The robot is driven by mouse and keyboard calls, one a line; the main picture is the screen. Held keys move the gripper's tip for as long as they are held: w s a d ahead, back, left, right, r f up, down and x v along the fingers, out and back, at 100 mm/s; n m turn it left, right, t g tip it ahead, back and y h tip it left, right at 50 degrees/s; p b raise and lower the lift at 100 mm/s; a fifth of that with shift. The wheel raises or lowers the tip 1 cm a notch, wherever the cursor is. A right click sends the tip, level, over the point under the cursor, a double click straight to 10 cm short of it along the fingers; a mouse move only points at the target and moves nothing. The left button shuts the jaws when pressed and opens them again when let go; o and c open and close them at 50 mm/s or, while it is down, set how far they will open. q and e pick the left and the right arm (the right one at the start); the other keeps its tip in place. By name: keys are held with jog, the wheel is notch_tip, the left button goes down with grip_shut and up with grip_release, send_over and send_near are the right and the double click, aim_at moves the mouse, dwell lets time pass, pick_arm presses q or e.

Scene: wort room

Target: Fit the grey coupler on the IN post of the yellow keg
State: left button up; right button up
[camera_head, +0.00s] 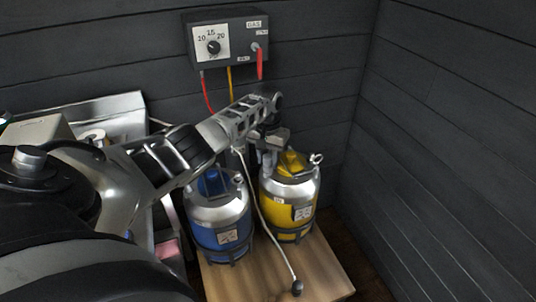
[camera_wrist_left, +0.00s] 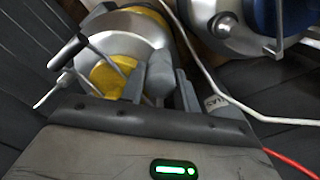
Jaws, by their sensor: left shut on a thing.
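The yellow keg (camera_head: 288,208) stands upright on the wooden board, with a silver top and a yellow centre. It also fills the upper left of the left wrist view (camera_wrist_left: 142,40). My left gripper (camera_head: 268,152) reaches over the back left of its top. Its fingers are shut on a grey piece, which looks like the grey coupler (camera_wrist_left: 160,75), in the left wrist view. The coupler is over or at the keg's top; I cannot tell whether it touches a post. The IN post cannot be made out; the gripper covers part of the keg top. My right gripper is not in view.
A blue keg (camera_head: 218,215) stands close on the left. A pale hose (camera_head: 262,222) runs between the kegs to a dark end piece (camera_head: 297,287) on the wooden board (camera_head: 318,272). A grey control box (camera_head: 228,40) hangs on the wall behind, with red and yellow lines.

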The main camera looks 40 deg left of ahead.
pick_arm(q)
jog(key=o, duration=1.6)
jog(key=shift+r, duration=0.1)
jog(key=shift+r+p, duration=2.35)
jog(key=shift+p, duration=0.05)
jog(key=shift+r, duration=1.05)
